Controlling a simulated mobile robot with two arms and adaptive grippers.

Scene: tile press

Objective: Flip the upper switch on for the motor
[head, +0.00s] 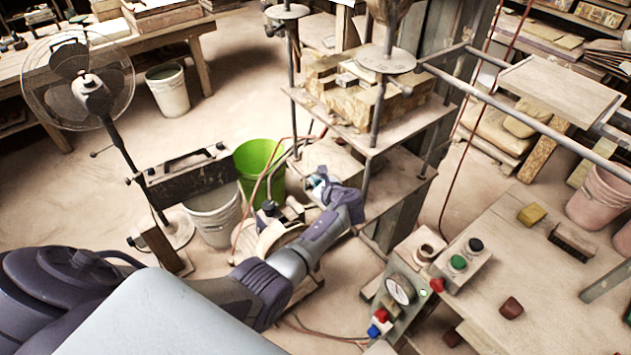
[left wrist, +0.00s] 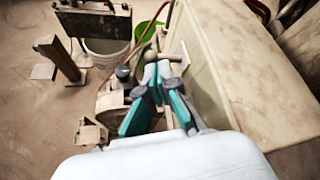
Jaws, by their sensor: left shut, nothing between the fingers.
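My left gripper (head: 320,184) is shut and empty, reaching in beside the lower part of the press (head: 410,190). In the left wrist view its teal fingers (left wrist: 157,75) meet close to the side of a pale box-like part of the press (left wrist: 215,75). A round, dusty motor-like unit (head: 268,238) sits low beside my arm; part of it shows in the left wrist view (left wrist: 110,102). I cannot clearly make out the upper motor switch; the gripper may hide it. I cannot tell whether the fingertips touch anything. My right gripper is not in view.
A control box with a gauge (head: 400,288) and a box with black and green buttons (head: 462,262) stand to the right. A green bucket (head: 258,160), a white bucket (head: 213,215) and a fan (head: 80,80) stand left. Hoses hang near the press.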

